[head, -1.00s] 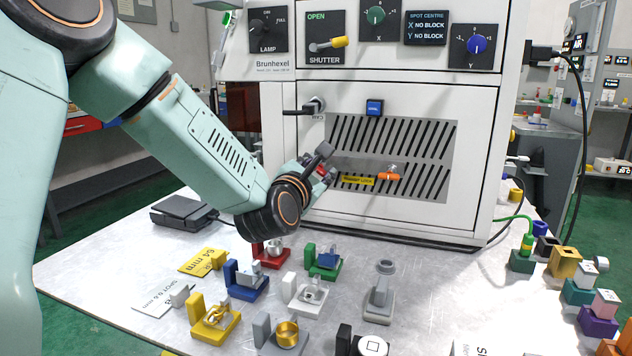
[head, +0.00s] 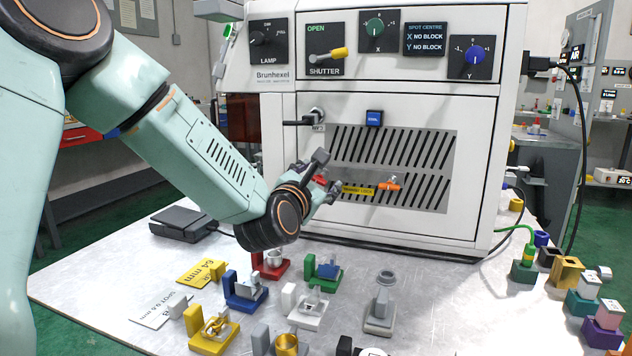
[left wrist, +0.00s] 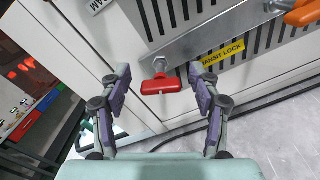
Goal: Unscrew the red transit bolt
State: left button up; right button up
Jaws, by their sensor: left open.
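The red transit bolt (left wrist: 160,86) sticks out of a grey metal bar (left wrist: 195,40) on the machine's front, beside the yellow transit lock label (left wrist: 222,52). In the head view the red bolt (head: 320,180) shows only in small part behind my gripper. My left gripper (left wrist: 158,88) is open, with its two fingers apart on either side of the bolt in the wrist view. No contact with the bolt is visible. In the head view my left gripper (head: 326,184) is at the machine's front, left of the label. My right gripper is not in view.
An orange handle (head: 388,185) sits right of the label. The white machine (head: 400,225) stands on a light table (head: 140,275). Several coloured fixtures, such as a green one (head: 324,276), stand in front of it. A dark pedal-like box (head: 183,223) lies left.

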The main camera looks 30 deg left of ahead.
pick_arm(q)
jog(key=shift+v, duration=2.05)
